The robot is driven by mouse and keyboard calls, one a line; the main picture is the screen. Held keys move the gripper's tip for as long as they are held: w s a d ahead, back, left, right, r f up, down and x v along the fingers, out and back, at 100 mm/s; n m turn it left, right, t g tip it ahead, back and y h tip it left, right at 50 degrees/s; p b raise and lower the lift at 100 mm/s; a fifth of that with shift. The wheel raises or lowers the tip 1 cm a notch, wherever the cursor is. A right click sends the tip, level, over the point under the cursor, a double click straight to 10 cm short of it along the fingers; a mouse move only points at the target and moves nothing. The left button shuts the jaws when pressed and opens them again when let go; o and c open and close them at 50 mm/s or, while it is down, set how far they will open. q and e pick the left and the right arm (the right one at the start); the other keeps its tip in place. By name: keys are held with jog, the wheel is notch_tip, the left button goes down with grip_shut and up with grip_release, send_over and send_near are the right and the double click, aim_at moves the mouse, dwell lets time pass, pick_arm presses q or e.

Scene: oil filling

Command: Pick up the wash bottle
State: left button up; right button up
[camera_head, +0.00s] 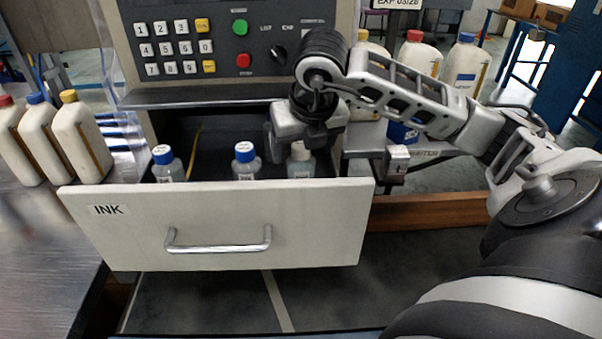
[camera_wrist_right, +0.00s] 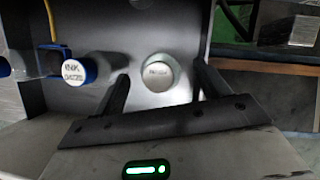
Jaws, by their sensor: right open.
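The open drawer labelled INK (camera_head: 210,208) holds a row of bottles. A bottle with a whitish cap (camera_head: 301,164) stands at the right end of the row; I cannot tell for sure that it is the wash bottle. Two clear bottles with blue caps, one at the left (camera_head: 166,163) and one in the middle (camera_head: 246,161), stand beside it. My right gripper (camera_head: 300,140) is over the right end of the drawer. In the right wrist view its open fingers (camera_wrist_right: 160,88) lie either side of the white-capped bottle (camera_wrist_right: 158,72). My left gripper is out of view.
The keypad panel (camera_head: 220,50) rises behind the drawer. Several large white jugs stand at the left (camera_head: 80,135) and at the back right (camera_head: 465,68). The drawer front with its handle (camera_head: 218,246) sticks out towards me.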

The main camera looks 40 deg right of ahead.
jog(key=shift+x, duration=1.5)
jog(key=shift+w+r, duration=0.1)
jog(key=shift+w, duration=0.05)
jog(key=c, duration=1.2)
